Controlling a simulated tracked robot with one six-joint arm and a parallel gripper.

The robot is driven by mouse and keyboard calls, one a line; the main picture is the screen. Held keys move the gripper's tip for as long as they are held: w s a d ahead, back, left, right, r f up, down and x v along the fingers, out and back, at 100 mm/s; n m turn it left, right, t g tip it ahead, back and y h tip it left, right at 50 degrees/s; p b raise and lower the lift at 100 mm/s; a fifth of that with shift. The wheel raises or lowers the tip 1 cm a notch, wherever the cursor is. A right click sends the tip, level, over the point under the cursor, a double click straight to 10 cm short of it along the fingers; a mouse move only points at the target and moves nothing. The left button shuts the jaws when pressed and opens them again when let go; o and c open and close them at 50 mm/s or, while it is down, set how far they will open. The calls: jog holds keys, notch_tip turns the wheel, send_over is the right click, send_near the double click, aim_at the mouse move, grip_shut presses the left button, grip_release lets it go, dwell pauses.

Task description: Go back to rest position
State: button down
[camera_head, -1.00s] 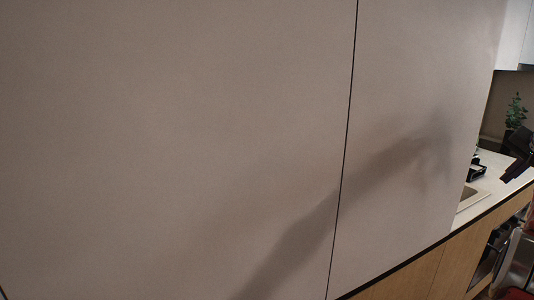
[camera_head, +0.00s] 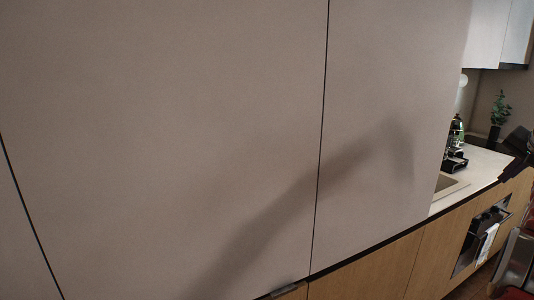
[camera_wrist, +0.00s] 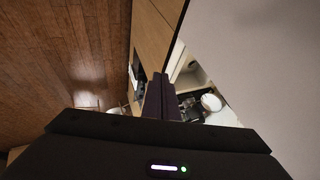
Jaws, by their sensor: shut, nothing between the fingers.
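My gripper (camera_wrist: 161,82) shows in the wrist view as two dark fingers side by side, shut with nothing between them. In the head view the dark gripper (camera_head: 508,173) shows at the right edge, in front of the counter. The arm's shadow falls on the tall beige cabinet front. No object is held.
Tall beige cabinet panels (camera_head: 180,130) fill most of the head view, close by. Wooden floor (camera_wrist: 60,60) is clear at left.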

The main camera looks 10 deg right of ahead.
notch_tip(320, 180, down, 9)
jog(key=s+a+g, duration=0.1)
jog(key=g, duration=0.1)
jog(key=w+a+f+n+y, duration=0.1)
jog(key=a+f+n, duration=0.15)
jog(key=a, duration=0.95)
jog(key=a+f+n+y, duration=0.1)
jog(key=a+n, duration=0.2)
jog(key=a, duration=1)
jog(key=s+a+f+n, duration=0.1)
jog(key=s+a+n, duration=0.2)
jog(key=a, duration=1)
jog(key=s+a+f+n+y, duration=0.1)
jog(key=s+a+f+n, duration=0.1)
jog(key=s+a, duration=0.6)
jog(key=s+a+f+n+t, duration=0.1)
jog(key=s+a+n, duration=0.3)
jog(key=a, duration=1.5)
jog(key=shift+s+f+n+y, duration=0.2)
jog(key=shift+s+n+y, duration=0.2)
jog(key=shift+s, duration=0.65)
